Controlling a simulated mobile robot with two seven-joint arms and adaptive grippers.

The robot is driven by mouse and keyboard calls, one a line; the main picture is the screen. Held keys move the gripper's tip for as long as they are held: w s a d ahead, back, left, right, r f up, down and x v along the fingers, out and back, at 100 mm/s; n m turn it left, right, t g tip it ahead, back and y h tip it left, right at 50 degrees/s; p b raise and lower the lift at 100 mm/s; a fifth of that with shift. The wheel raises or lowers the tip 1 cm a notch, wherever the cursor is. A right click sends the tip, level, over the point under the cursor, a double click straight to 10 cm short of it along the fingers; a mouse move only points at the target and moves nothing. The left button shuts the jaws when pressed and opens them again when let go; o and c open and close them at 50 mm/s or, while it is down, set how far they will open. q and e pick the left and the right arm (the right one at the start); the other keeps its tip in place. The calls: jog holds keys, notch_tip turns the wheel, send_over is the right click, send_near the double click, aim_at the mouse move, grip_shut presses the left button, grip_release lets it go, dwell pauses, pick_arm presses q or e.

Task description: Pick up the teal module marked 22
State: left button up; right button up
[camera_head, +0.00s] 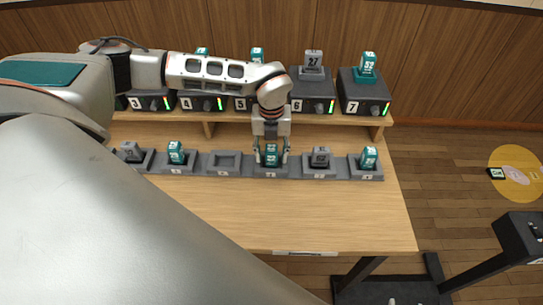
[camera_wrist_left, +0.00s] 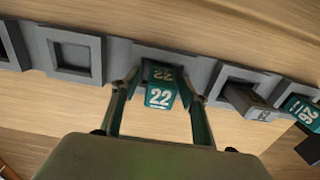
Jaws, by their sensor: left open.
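The teal module marked 22 (camera_wrist_left: 160,96) sits in a grey slot of the tray row, and its number reads clearly in the left wrist view. It also shows in the head view (camera_head: 271,157), where its number is small. My left gripper (camera_head: 270,156) is lowered over it, with one finger on each side of the module. In the left wrist view the fingers of this gripper (camera_wrist_left: 160,110) stand apart, with the module between their tips. Thin gaps seem to show beside the module; I cannot tell whether a finger touches it. My right gripper is not in view.
The grey tray row (camera_head: 205,169) has an empty slot (camera_head: 224,162) left of the module. A grey module (camera_head: 320,156) and a teal module (camera_head: 368,158) stand to its right. Behind, a raised shelf (camera_head: 290,118) carries numbered black boxes with modules on top. The front table (camera_head: 300,215) is clear.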

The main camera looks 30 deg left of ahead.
pick_arm(q)
jog(key=c, duration=1.2)
jog(key=shift+r, duration=0.15)
